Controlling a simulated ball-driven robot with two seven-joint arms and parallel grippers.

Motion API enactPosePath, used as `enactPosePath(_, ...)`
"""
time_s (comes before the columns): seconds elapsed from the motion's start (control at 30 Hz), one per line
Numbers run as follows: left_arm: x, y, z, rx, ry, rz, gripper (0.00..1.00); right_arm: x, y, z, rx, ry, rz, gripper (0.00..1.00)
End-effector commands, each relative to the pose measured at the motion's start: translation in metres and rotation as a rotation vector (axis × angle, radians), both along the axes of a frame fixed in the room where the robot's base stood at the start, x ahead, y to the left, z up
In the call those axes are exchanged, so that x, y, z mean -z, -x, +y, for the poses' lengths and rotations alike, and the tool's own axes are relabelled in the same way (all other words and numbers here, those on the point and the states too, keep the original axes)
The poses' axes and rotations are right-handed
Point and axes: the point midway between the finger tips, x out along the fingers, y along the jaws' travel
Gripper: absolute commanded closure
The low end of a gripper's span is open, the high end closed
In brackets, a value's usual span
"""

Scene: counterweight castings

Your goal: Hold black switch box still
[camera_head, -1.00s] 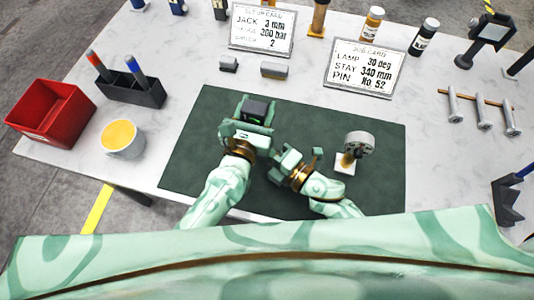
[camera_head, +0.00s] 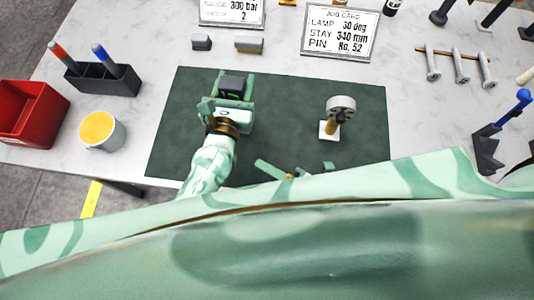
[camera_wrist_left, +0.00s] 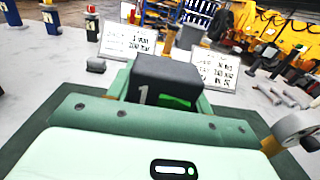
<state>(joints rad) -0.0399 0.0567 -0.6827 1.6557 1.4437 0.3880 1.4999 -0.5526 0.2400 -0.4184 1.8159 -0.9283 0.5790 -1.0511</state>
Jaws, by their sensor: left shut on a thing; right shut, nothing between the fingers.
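The black switch box (camera_head: 231,79) is at the upper left part of the dark green mat (camera_head: 290,90). My left gripper (camera_head: 233,91) is shut on it, with pale green fingers at its sides. In the left wrist view the black box (camera_wrist_left: 165,78) stands between the fingers, with a white "1" and a green patch on its near face. Whether its underside touches the mat is hidden. My right gripper (camera_head: 272,169) is only partly seen low on the mat, mostly hidden by my own body. It is shut and empty, apart from the box.
A round grey casting (camera_head: 341,104) on a brass post and white base stands on the mat's right. Left are a red bin (camera_head: 30,112), a pen holder (camera_head: 103,79) and a yellow-filled cup (camera_head: 101,131). Job cards (camera_head: 340,28) and grey blocks (camera_head: 249,45) stand behind.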

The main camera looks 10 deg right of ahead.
Motion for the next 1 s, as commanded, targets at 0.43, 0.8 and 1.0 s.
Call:
enactPosePath(0.43, 0.000, 0.000, 0.000, 0.000, 0.000, 0.000, 0.24, 0.000, 0.000, 0.000, 0.000, 0.001, 0.001, 1.00)
enactPosePath(0.8, 0.001, 0.025, 0.009, 0.001, -0.002, 0.002, 0.24, 0.000, 0.000, 0.000, 0.000, 0.001, 0.001, 1.00)
enactPosePath(1.0, 0.002, 0.070, 0.026, 0.002, -0.003, 0.003, 0.24, 0.000, 0.000, 0.000, 0.000, 0.001, 0.001, 1.00)
